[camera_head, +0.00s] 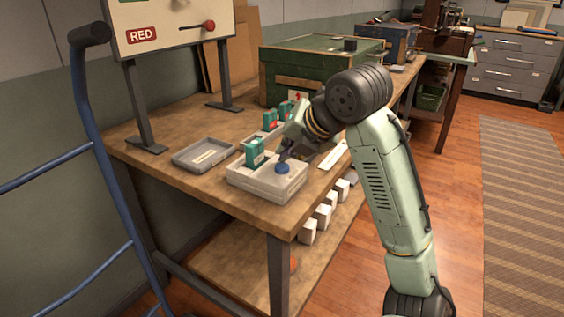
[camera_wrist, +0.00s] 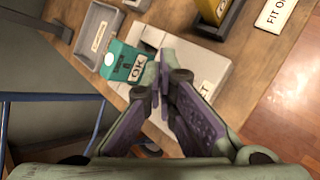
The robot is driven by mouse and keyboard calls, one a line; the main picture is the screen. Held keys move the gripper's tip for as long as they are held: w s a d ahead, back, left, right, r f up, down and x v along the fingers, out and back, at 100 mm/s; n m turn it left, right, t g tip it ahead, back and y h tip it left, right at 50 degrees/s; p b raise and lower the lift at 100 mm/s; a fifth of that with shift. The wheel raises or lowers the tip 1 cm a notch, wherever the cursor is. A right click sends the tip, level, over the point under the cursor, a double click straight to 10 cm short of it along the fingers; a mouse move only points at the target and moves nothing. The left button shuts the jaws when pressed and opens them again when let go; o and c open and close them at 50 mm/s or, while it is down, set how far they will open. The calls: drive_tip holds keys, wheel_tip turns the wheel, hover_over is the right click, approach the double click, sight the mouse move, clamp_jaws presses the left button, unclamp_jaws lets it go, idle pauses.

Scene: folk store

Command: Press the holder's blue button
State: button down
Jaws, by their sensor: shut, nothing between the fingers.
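The holder (camera_head: 250,184) is a pale grey block near the front edge of the wooden table. Its round blue button (camera_head: 283,168) shows on its right part in the head view. A teal box marked OK (camera_head: 254,153) stands upright in its left part. In the wrist view I see the holder (camera_wrist: 213,72) and the teal box (camera_wrist: 123,63); the button is hidden behind my fingers there. My gripper (camera_head: 284,156) is shut and empty, its tips right at the button from above. I cannot tell whether they touch it.
A grey tray (camera_head: 203,154) lies left of the holder. More teal boxes (camera_head: 270,119) stand behind it. A green crate (camera_head: 310,62) is at the back. A sign board marked RED (camera_head: 168,28) stands at the left, near a blue cart frame (camera_head: 86,120).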

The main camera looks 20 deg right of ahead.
sight(286, 165)
drive_tip(key=shift+r, duration=0.3)
wheel_tip(286, 165, up, 5)
drive_tip(key=p, duration=0.4)
drive_tip(key=shift+f, duration=0.1)
drive_tip(key=shift+s, duration=0.1)
idle(0.7)
